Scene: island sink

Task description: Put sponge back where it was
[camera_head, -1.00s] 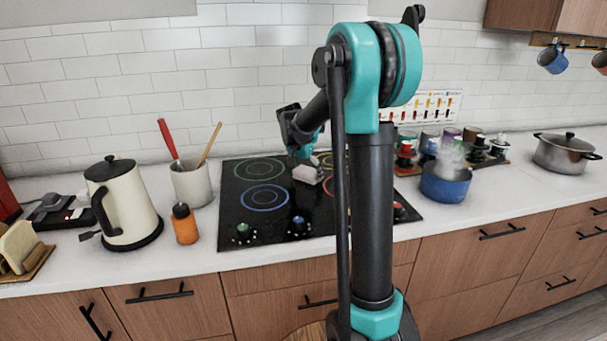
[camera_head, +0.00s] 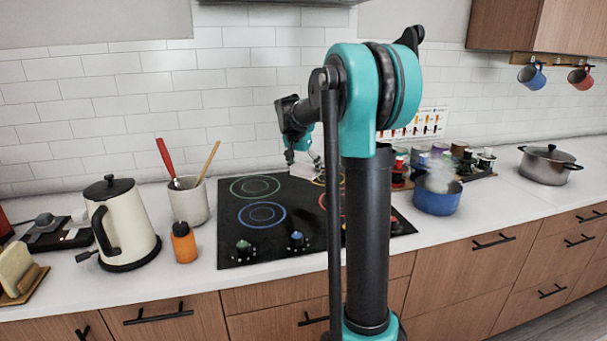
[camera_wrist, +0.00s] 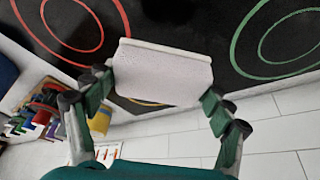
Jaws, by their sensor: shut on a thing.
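The sponge (camera_wrist: 160,78) is a pale, pinkish-white block, seen large in the wrist view. My gripper (camera_wrist: 156,92) is shut on it, with one finger at each side. The sponge is over the black cooktop (camera_wrist: 205,25) in that view. In the head view my gripper (camera_head: 303,150) is above the back part of the cooktop (camera_head: 240,252), left of my arm's column. There the sponge is small and mostly hidden by the gripper and arm.
A cream kettle (camera_head: 128,225), orange bottle (camera_head: 184,245) and utensil crock (camera_head: 190,205) stand left of the cooktop. A steaming blue pot (camera_head: 437,200), spice jars (camera_head: 458,152) and a grey pot (camera_head: 546,170) stand right. A tiled wall (camera_head: 120,100) is behind.

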